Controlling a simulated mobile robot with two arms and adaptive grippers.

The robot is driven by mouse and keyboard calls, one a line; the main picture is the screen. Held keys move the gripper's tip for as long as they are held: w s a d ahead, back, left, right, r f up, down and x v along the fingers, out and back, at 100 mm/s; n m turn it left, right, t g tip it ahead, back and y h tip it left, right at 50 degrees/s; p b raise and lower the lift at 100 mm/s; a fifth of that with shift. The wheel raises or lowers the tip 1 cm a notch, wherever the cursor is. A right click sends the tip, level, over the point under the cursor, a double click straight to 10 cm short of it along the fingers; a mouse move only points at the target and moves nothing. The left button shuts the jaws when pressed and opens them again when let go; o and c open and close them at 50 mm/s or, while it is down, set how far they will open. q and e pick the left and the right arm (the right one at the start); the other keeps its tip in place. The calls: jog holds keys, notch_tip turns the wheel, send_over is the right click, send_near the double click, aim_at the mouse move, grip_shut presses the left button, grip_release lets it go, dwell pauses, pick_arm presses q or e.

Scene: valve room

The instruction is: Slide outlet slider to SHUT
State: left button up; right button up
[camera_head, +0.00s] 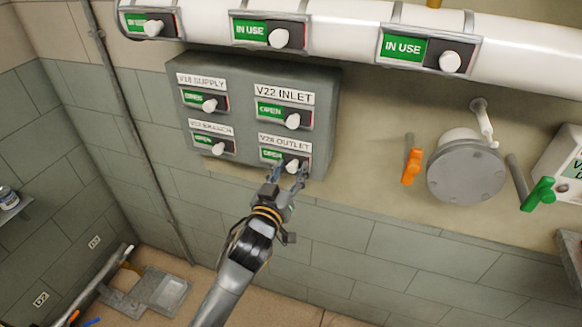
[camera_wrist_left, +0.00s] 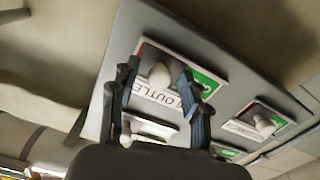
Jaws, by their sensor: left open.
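The V26 OUTLET slider (camera_head: 272,154) is at the lower right of a grey wall panel. Its green OPEN field shows at the left and its white knob (camera_head: 292,165) sits toward the right end. In the left wrist view the plate is seen upside down, with the white knob (camera_wrist_left: 159,75) beside green. My left gripper (camera_head: 289,172) is open at the knob, its fingertips on either side in the picture. In the left wrist view the fingers (camera_wrist_left: 157,82) also flank the knob; I cannot tell whether they touch it. My right gripper is not in view.
The panel (camera_head: 325,100) also carries the V22 INLET slider (camera_head: 284,112), the V18 SUPPLY slider (camera_head: 203,101) and a lower-left slider (camera_head: 212,143). A white pipe (camera_head: 345,25) with IN USE sliders runs above. Orange (camera_head: 411,166) and green (camera_head: 540,193) handles are at the right.

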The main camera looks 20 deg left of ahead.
pick_arm(q)
jog(key=shift+w, duration=0.15)
grip_shut()
jog(key=shift+a, duration=0.35)
jog(key=a+p, duration=0.2)
jog(key=a, duration=0.3)
jog(key=shift+w+a, duration=0.1)
jog(key=shift+a, duration=0.3)
jog(key=shift+d, duration=0.1)
jog(key=shift+c, duration=1.9)
grip_release()
jog(key=o, duration=0.4)
jog(key=shift+a, duration=0.2)
